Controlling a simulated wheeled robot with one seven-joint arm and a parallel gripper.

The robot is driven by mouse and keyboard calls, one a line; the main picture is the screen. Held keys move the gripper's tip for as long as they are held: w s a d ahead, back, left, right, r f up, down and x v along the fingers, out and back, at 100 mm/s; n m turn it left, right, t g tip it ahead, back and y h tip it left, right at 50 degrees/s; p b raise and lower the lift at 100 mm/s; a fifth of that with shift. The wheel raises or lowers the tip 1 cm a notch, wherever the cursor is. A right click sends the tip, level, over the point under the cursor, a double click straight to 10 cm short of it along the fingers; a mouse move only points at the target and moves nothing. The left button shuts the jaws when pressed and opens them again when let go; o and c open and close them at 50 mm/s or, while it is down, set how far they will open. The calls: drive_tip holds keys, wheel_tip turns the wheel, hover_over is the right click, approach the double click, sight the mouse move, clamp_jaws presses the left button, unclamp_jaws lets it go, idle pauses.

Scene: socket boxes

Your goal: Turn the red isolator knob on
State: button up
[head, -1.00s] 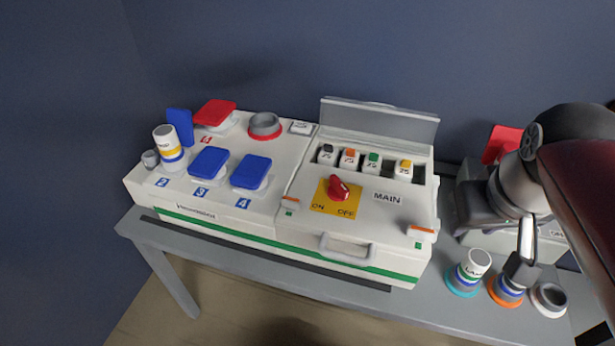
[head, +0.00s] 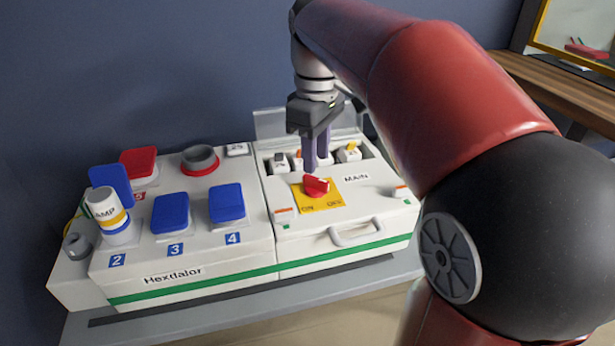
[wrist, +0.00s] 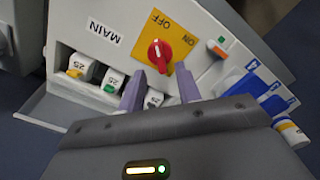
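The red isolator knob (head: 316,186) sits on a yellow plate (head: 325,202) on the MAIN panel, with ON at its left and OFF at its right. In the wrist view the knob (wrist: 160,54) carries a white mark that seems to point toward OFF. My gripper (head: 316,166) points down just above and behind the knob, near the breaker slot. In the wrist view my gripper (wrist: 161,75) shows two purple fingers apart, with nothing between them, and the knob lies just beyond their tips. I cannot tell whether they touch the panel.
Breakers (head: 279,163) stand in a recess behind the knob, under a raised clear lid (head: 283,123). A grey handle (head: 356,234) is in front. Blue socket covers (head: 227,203) and a labelled plug (head: 108,212) are at left. My arm hides the right side.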

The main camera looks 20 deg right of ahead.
sight(316, 178)
wheel_tip(316, 178, down, 5)
drive_tip(key=shift+b, duration=0.4)
clamp_jaws()
